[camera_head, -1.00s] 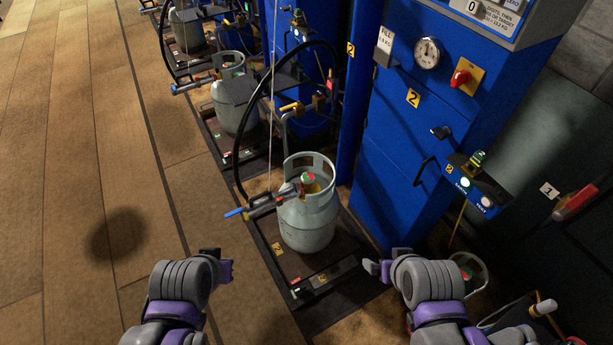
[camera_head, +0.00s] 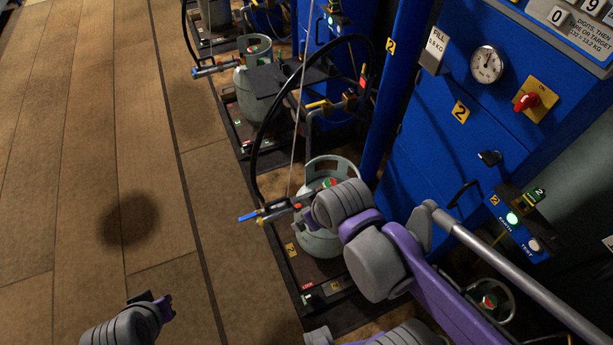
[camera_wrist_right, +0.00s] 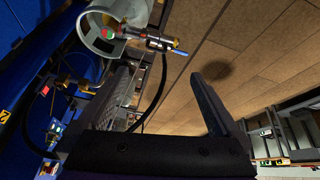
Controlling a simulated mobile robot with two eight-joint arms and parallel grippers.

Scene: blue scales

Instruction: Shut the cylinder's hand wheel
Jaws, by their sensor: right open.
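The grey-green gas cylinder (camera_head: 318,243) stands on the scale platform at station 2, partly hidden behind my right arm. Its red and green hand wheel (camera_head: 330,182) shows inside the collar, and in the right wrist view (camera_wrist_right: 107,33). A filling coupling with a blue lever (camera_head: 262,214) sits at the collar's left side. My right gripper (camera_wrist_right: 162,88) is open and empty in the wrist view, with the cylinder top beyond its fingers. In the head view its fingers are mostly hidden by the wrist. My left gripper (camera_head: 152,302) is low at left, away from the cylinder; its jaw opening is unclear.
A black hose (camera_head: 262,135) loops beside the cylinder. The blue cabinet (camera_head: 440,150) with gauge and red switch (camera_head: 535,100) stands to the right. Another cylinder (camera_head: 252,90) stands behind. The wooden floor (camera_head: 100,150) at left is clear.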

